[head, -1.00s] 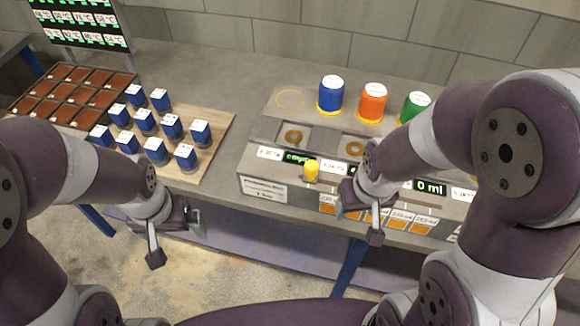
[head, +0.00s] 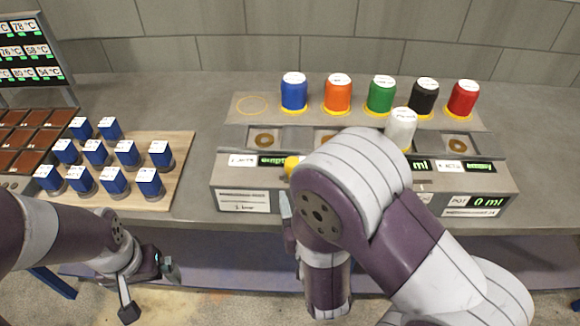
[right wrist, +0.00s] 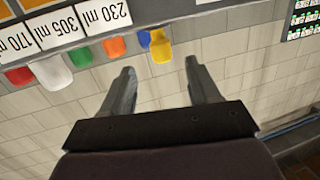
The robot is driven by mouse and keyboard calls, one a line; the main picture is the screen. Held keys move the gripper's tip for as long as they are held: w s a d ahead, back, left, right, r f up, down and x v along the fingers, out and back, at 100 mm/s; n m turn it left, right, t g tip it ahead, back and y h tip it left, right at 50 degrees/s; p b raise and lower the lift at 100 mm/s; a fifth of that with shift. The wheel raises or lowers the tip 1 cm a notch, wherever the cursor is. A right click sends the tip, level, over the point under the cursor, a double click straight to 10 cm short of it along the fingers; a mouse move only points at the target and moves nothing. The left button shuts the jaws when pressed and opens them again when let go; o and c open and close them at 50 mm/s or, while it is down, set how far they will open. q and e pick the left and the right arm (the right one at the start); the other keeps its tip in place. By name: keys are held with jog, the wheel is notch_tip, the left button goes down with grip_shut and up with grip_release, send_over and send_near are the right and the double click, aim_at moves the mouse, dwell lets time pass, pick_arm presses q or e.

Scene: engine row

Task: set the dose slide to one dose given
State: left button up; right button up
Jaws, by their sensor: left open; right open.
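The yellow knob (head: 291,165), which I take to be the dose slide's, sits at the front upper edge of the long grey unit (head: 228,181), left of its middle. It also shows in the right wrist view (right wrist: 160,46), just beyond and between the fingertips of my right gripper (right wrist: 158,68). Those fingers are open with nothing between them; contact with the knob does not show. In the head view my right forearm hides most of that gripper and the unit's middle. My left gripper (head: 148,290) is open and empty, low in front of the table.
Blue (head: 294,93), orange (head: 338,93), green (head: 381,93), black (head: 424,92) and red (head: 463,98) capped containers stand along the unit's back. A white one (head: 401,128) stands further forward. Several blue boxes stand on a wooden board (head: 178,150) at left.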

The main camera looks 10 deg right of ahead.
aim_at(291, 158)
jog(key=shift+t, duration=0.6)
jog(key=w, duration=0.4)
jog(key=w+p, duration=0.1)
jog(key=w, duration=0.3)
jog(key=w+p, duration=0.1)
jog(key=w, duration=0.2)
jog(key=shift+w+d+r, duration=0.35)
jog(key=shift+w+r, duration=0.05)
